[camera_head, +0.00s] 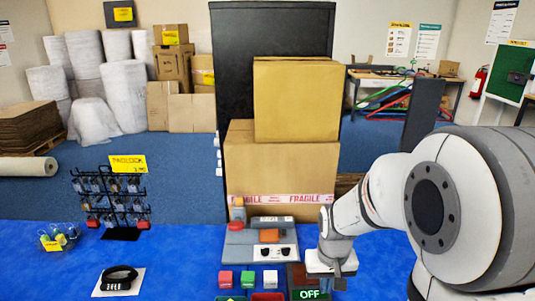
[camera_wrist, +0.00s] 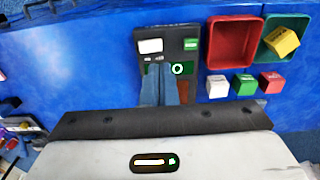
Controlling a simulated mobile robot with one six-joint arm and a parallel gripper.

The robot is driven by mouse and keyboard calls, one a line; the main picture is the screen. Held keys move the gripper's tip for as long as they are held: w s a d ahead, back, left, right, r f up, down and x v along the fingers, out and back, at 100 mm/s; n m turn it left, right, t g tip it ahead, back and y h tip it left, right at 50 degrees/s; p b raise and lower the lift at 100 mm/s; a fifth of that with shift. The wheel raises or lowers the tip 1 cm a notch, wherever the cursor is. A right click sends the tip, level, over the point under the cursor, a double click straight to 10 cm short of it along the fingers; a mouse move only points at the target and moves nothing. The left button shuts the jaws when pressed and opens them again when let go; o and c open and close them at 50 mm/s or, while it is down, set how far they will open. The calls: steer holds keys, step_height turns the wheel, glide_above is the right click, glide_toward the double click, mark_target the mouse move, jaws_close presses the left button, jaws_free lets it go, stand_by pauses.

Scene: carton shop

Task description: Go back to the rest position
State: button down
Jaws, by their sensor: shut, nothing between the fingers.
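My gripper (camera_head: 340,284) is at the lower right of centre in the head view, held over the blue table (camera_head: 180,260). In the wrist view its two fingers (camera_wrist: 166,82) lie together with nothing between them. Whether the fingertips touch the device cannot be told. In the head view a green "OFF" sign (camera_head: 309,295) shows just left of and below my gripper.
Red, green and white cubes (camera_head: 248,278) stand in a row. The wrist view shows a red tray (camera_wrist: 232,62) and a green tray (camera_wrist: 272,22) holding a yellow cube (camera_wrist: 282,42). A grey console (camera_head: 240,252), black phone (camera_head: 118,279) and padlock rack (camera_head: 112,200) share the table. Cartons (camera_head: 280,165) stand behind.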

steer(key=s+r+t+p, duration=0.1)
steer(key=s+r+t, duration=0.1)
steer(key=s+r, duration=0.9)
steer(key=shift+s+r, duration=0.35)
steer(key=shift+r, duration=0.1)
